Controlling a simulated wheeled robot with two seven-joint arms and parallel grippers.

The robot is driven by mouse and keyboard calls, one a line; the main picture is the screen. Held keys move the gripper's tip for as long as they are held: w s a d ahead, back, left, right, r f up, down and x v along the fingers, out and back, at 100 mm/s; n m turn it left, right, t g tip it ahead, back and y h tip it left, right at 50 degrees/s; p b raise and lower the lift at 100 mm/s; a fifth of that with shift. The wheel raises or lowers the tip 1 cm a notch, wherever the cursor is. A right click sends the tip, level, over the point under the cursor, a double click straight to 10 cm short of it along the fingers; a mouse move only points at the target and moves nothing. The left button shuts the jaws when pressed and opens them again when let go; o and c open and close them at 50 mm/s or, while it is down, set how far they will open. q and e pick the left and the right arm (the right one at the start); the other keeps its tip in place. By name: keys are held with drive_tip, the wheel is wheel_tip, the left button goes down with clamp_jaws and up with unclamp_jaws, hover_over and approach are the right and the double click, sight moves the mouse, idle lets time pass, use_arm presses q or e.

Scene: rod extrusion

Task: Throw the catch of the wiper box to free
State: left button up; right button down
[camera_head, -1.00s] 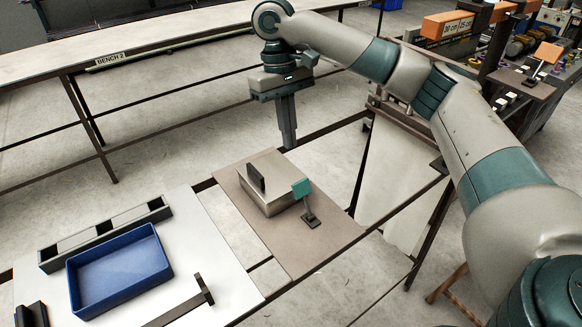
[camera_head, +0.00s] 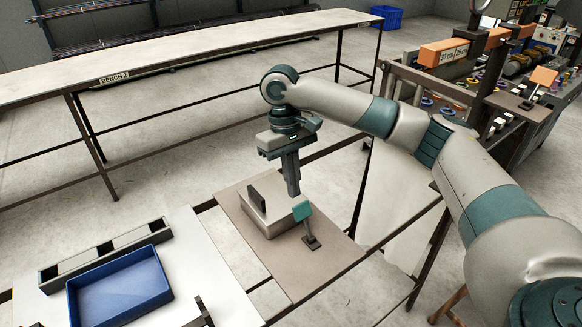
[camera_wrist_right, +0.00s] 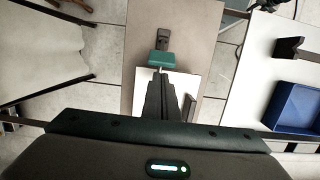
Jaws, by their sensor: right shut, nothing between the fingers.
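The wiper box (camera_head: 267,220) is a pale metal box with a dark upright plate (camera_head: 257,195) on it. Its catch (camera_head: 302,211) has a teal tab, on a lever rising from a small dark foot (camera_head: 311,242) on the board beside the box. My right gripper (camera_head: 294,193) is shut and empty, pointing down just above the tab. In the right wrist view the fingertips (camera_wrist_right: 159,74) lie right beside the teal catch (camera_wrist_right: 161,58), over the box; I cannot tell whether they touch. My left gripper is not in view.
The box stands on a brown board (camera_head: 285,265) on a dark frame. A blue tray (camera_head: 120,287) and a grey divided holder (camera_head: 107,252) lie on the white panel at left. A long bench (camera_head: 200,48) is behind; a machine with orange blocks (camera_head: 447,52) stands at right.

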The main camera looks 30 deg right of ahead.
drive_tip(key=shift+s+f, duration=0.25)
drive_tip(key=shift+f, duration=1.05)
drive_tip(key=shift+d, duration=0.1)
